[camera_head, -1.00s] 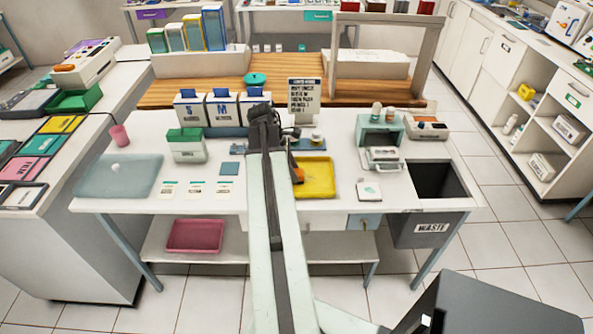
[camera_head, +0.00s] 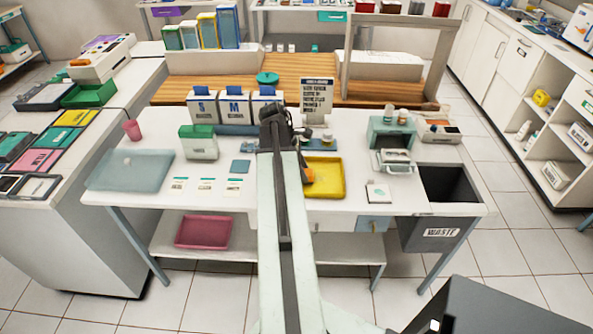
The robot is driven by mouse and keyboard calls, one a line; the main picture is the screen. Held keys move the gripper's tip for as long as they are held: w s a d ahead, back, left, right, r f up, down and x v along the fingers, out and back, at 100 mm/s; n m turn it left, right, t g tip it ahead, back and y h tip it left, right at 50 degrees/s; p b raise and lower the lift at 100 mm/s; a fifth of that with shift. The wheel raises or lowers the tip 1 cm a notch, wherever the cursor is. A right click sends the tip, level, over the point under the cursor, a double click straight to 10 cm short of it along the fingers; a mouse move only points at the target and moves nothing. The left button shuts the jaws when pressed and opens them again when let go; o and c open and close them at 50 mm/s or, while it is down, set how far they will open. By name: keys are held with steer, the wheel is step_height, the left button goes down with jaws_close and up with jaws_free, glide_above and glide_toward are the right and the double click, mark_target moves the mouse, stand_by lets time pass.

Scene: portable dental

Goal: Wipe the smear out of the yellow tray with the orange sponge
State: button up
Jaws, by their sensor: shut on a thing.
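The yellow tray (camera_head: 330,180) lies on the white table, right of my arm, with its left side partly hidden by the arm. The orange sponge (camera_head: 308,175) shows as a small patch at the tray's left side, just beside my arm. My gripper (camera_head: 300,140) is over this side of the tray, mostly hidden behind my arm, and shut on the sponge. I cannot tell whether the sponge touches the tray floor. No smear can be made out in the visible part of the tray.
A small sign (camera_head: 317,97) stands behind the tray. A teal device (camera_head: 391,135) and a white card (camera_head: 378,193) are to its right, then a waste bin (camera_head: 440,232). Left are a green-lidded box (camera_head: 199,145) and a blue-grey mat (camera_head: 130,172).

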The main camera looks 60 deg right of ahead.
steer(key=shift+s+d, duration=0.3)
steer(key=shift+s, duration=0.3)
steer(key=shift+s+d, duration=0.35)
steer(key=shift+s, duration=0.3)
steer(key=shift+s+d, duration=0.3)
steer(key=shift+s, duration=0.3)
steer(key=shift+r, duration=0.1)
step_height(320, 180, up, 6)
steer(key=p, duration=0.6)
step_height(320, 180, up, 3)
steer(key=p, duration=0.3)
